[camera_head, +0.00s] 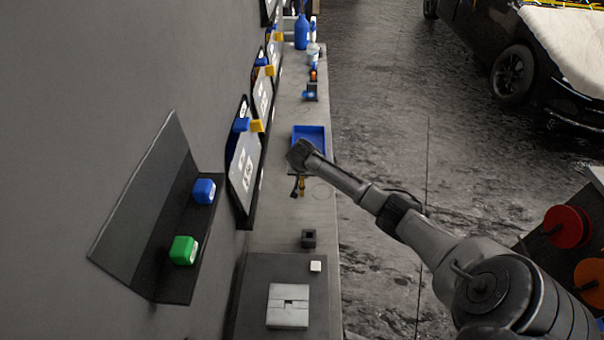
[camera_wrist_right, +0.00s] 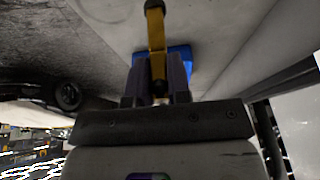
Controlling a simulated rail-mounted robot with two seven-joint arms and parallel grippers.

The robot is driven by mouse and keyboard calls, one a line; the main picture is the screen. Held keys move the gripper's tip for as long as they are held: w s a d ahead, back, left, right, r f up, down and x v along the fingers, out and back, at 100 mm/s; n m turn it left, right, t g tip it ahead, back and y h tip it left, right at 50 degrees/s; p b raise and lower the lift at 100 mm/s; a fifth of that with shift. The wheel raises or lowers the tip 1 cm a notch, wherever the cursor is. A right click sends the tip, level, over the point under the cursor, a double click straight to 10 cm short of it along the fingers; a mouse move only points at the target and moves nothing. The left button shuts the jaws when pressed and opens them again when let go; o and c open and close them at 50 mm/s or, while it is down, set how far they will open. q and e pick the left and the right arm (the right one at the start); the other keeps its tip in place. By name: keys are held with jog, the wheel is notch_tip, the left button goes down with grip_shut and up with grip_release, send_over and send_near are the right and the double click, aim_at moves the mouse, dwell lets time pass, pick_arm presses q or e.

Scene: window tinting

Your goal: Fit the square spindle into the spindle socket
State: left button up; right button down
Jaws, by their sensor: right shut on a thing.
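My right gripper (camera_head: 299,184) reaches over the bench from the right. In the right wrist view its two fingers (camera_wrist_right: 158,82) are shut on the square spindle (camera_wrist_right: 156,38), a brass-coloured bar with a dark end pointing away from the palm. In the head view only a small yellow part of the spindle (camera_head: 302,187) shows below the wrist. A small dark block with a square opening (camera_head: 309,238), which looks like the spindle socket, stands on the bench nearer the camera, apart from the spindle. My left gripper is not in view.
A blue tray (camera_head: 324,133) lies just beyond the gripper. A small white block (camera_head: 316,266) and a pale slotted plate (camera_head: 288,307) sit near the socket. A wall shelf (camera_head: 178,238) with blue and green blocks and leaning framed panels (camera_head: 244,165) border the bench's left.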

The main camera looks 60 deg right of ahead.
jog(key=shift+f, duration=0.15)
jog(key=c, duration=1.5)
grip_release()
jog(key=shift+f, duration=0.1)
jog(key=o, duration=0.4)
jog(key=p+v, duration=0.1)
jog(key=v, duration=1)
jog(key=shift+w+d, duration=0.1)
jog(key=shift+o, duration=0.6)
jog(key=shift+r, duration=0.65)
